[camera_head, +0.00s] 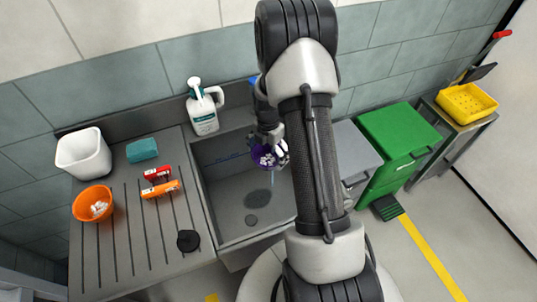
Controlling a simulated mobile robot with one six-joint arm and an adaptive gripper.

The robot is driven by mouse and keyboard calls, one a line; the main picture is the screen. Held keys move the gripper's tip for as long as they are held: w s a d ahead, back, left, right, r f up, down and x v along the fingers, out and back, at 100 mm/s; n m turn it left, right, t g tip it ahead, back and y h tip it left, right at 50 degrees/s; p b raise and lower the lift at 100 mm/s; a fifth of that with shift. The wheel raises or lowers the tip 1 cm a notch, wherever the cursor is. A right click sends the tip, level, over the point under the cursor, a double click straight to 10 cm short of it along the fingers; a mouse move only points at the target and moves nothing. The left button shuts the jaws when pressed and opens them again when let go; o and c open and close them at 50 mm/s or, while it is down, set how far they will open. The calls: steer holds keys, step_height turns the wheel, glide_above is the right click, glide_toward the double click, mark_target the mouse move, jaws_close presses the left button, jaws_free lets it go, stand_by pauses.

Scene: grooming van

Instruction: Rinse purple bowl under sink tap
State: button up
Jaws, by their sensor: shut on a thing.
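The purple bowl (263,157) is held over the sink basin (225,187), near its back right side. My gripper (270,147) is shut on the bowl, which looks tilted; its inside is partly hidden by the fingers. A thin light-blue streak (273,178) shows just below the bowl, possibly water. The sink tap cannot be made out; my arm covers that area behind the basin.
A white jug bottle (203,108) stands behind the sink. On the drainboard (122,250) are a white tub (84,153), teal sponge (142,150), orange bowl (92,203), red item (157,173), orange item (160,189) and black disc (188,240). A green bin (398,135) stands right.

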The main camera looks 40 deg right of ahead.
steer(key=shift+a, duration=0.2)
steer(key=shift+w+a, duration=0.15)
steer(key=shift+a, duration=0.25)
steer(key=shift+d, duration=0.25)
stand_by(0.3)
steer(key=shift+d, duration=0.35)
steer(key=shift+a, duration=0.2)
steer(key=shift+a, duration=0.35)
stand_by(0.5)
